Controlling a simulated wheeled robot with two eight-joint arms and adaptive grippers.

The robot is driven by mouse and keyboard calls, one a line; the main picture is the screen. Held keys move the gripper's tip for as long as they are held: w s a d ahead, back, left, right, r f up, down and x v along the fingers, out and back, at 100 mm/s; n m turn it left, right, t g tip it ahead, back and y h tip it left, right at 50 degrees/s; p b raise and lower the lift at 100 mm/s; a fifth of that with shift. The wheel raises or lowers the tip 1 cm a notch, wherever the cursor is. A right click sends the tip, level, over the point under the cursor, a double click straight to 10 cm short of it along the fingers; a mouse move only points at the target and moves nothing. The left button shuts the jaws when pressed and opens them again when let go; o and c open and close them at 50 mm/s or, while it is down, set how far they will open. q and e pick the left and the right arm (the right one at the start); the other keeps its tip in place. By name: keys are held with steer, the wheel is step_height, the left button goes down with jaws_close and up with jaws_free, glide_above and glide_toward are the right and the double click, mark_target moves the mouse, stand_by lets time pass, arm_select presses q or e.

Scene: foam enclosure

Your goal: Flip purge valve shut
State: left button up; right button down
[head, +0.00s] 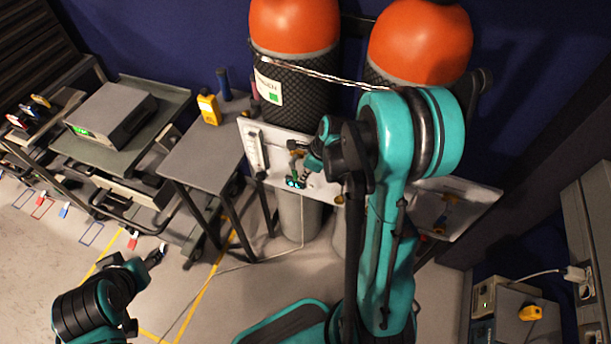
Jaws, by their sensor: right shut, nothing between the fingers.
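A pale valve panel (278,140) is mounted in front of two orange-topped gas cylinders. A gauge-like white fitting (254,150) is on its left part. A small brass and green valve fitting (296,150) is on the panel beside my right gripper. My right gripper (300,178) is shut and empty, close against the panel; whether it touches the valve is unclear. The arm hides much of the panel, and the purge valve's lever position cannot be made out. My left gripper (157,256) is low at the left, away from the panel, too small to read.
A second panel section (470,208) with a brass fitting shows right of my arm. A grey side table (205,150) with a yellow device (209,109) stands left of the panel. A cart carries a grey instrument box (110,115). A thin hose hangs to the floor.

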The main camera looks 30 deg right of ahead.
arm_select(q)
steer(key=shift+f, duration=0.1)
stand_by(0.7)
step_height(320, 180, up, 5)
steer(key=w+a+p, duration=0.1)
steer(key=p, duration=0.4)
arm_select(e)
step_height(320, 180, up, 12)
steer(key=s+d+g+h, duration=0.2)
steer(key=s+d, duration=0.1)
arm_select(q)
steer(key=shift+a+f+b, duration=0.1)
steer(key=shift+f+b, duration=2.4)
arm_select(e)
steer(key=w+a+f, duration=0.3)
steer(key=f, duration=0.7)
steer(key=shift+w+f, duration=0.3)
steer(key=shift+f, duration=0.1)
